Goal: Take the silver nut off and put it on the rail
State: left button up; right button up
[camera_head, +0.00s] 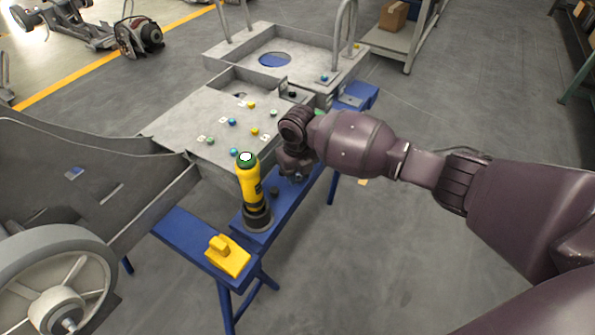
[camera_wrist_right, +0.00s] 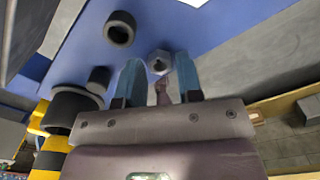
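In the wrist view a small silver nut (camera_wrist_right: 159,62) with a dark hole shows against the blue rail (camera_wrist_right: 215,35), near its edge. My right gripper (camera_wrist_right: 157,75) has its two fingers apart, one on each side of the nut; I see no clear contact. In the head view my right gripper (camera_head: 294,175) points down over the blue rail (camera_head: 232,218), and the nut is hidden there. My left gripper is not in view.
A yellow tool (camera_head: 249,185) stands in a black base on the rail, with a yellow block (camera_head: 228,255) in front. Black rings (camera_wrist_right: 120,28) sit on the rail. A grey chassis (camera_head: 165,125) with coloured nuts lies alongside. A wheel (camera_head: 55,290) is at left.

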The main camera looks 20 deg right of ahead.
jog(key=o, duration=0.4)
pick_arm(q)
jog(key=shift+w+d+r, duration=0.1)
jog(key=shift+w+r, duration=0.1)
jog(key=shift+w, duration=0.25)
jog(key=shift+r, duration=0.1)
pick_arm(e)
jog(key=shift+r, duration=0.15)
